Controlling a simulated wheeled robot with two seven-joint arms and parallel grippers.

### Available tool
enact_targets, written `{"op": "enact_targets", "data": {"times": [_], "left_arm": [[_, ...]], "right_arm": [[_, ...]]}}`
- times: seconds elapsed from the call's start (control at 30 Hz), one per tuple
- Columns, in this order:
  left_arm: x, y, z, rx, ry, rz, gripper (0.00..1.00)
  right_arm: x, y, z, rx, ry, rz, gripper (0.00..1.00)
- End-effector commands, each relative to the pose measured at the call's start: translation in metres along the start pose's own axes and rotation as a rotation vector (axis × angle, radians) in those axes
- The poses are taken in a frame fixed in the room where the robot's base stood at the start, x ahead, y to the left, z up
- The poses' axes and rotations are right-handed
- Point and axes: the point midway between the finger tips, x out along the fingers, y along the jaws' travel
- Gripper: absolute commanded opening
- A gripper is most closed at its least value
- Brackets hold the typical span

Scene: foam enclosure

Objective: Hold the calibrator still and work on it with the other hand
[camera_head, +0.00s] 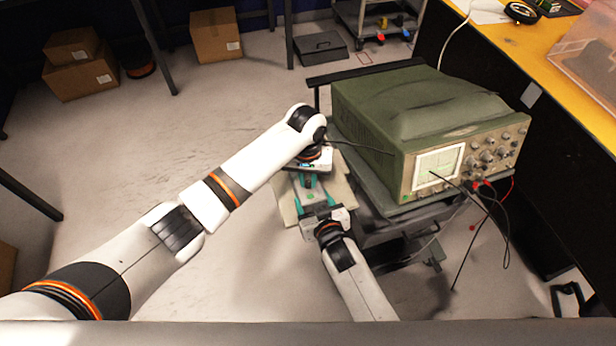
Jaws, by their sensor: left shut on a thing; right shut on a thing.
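The calibrator (312,197) appears as a small grey-green device low on a pale board, left of the oscilloscope; it is largely hidden by my grippers. My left gripper (307,179) reaches in from the left and is shut on its far end. My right gripper (314,206) comes up from below and is shut on its near end. Teal finger parts of both grippers show at the device. The exact contact points are too small to make out.
A large green oscilloscope (430,130) stands on a dark cart just right of my grippers, with black leads hanging at its front. A yellow-topped bench (520,50) is at the right. Cardboard boxes (216,36) stand at the back.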

Motion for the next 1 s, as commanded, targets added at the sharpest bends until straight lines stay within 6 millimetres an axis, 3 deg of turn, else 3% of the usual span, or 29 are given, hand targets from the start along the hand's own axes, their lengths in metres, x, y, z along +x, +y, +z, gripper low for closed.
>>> {"op": "enact_targets", "data": {"times": [0.4, 0.93, 0.97, 1.0], "left_arm": [[-0.0008, 0.0001, 0.0007, 0.181, 0.004, 0.0, 0.0], [-0.0009, 0.0001, 0.0008, 0.204, 0.004, 0.001, 0.0], [-0.0009, 0.0001, 0.0008, 0.204, 0.004, 0.001, 0.2], [-0.0009, 0.0001, 0.0008, 0.203, 0.004, 0.001, 0.27]], "right_arm": [[-0.0001, -0.0006, -0.0005, 0.001, 0.001, -0.001, 0.29], [-0.0001, -0.0008, -0.0007, 0.001, 0.002, -0.001, 0.29], [-0.0001, -0.0008, -0.0007, 0.001, 0.002, -0.001, 0.29], [-0.0001, -0.0008, -0.0007, 0.001, 0.002, -0.001, 0.29]]}}
